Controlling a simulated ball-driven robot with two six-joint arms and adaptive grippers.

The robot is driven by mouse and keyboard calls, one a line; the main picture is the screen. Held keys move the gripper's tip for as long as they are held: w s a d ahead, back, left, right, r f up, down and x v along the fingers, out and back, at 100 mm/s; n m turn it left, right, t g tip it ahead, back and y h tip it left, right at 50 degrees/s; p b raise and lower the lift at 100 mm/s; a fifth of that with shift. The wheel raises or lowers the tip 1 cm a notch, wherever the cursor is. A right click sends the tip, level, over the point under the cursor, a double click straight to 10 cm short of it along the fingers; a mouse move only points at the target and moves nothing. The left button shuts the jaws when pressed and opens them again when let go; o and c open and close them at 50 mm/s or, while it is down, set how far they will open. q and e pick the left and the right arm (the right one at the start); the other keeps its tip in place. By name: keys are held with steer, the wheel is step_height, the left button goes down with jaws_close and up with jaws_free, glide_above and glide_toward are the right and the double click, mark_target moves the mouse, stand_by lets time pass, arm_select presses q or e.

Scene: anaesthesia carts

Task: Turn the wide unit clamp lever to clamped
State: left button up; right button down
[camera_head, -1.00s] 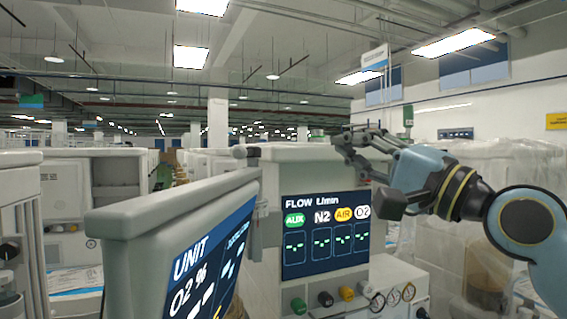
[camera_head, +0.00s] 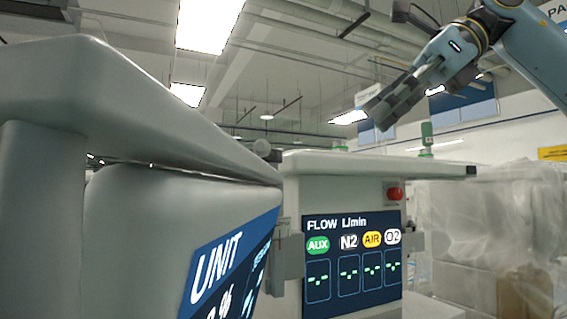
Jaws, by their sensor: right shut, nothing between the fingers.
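The unit with the "UNIT" screen (camera_head: 232,272) fills the left side, very close, with its grey top housing (camera_head: 120,105) above the screen. A small grey rounded knob (camera_head: 262,149) shows at the far end of this housing. A grey bracket (camera_head: 290,258) sits between the two screens. I cannot tell for sure which part is the clamp lever, or its position. My right gripper (camera_head: 379,116) is shut and empty, raised at the upper right, in front of the ceiling and apart from the units. My left gripper is out of view.
A second unit with a "FLOW L/min" screen (camera_head: 352,262) stands behind, with a red knob (camera_head: 395,193) on its face and a green-topped part (camera_head: 427,138) above it. Plastic-wrapped boxes (camera_head: 480,225) stand at the right. The air around my right gripper is clear.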

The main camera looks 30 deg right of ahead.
mark_target(266, 152)
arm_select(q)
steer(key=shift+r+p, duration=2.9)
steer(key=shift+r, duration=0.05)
arm_select(e)
steer(key=w+a+f, duration=0.5)
steer(key=w+a, duration=0.1)
steer(key=a, duration=0.3)
steer(key=shift+w+a+f, duration=0.25)
steer(key=shift+w+a, duration=0.05)
steer(key=shift+w, duration=0.05)
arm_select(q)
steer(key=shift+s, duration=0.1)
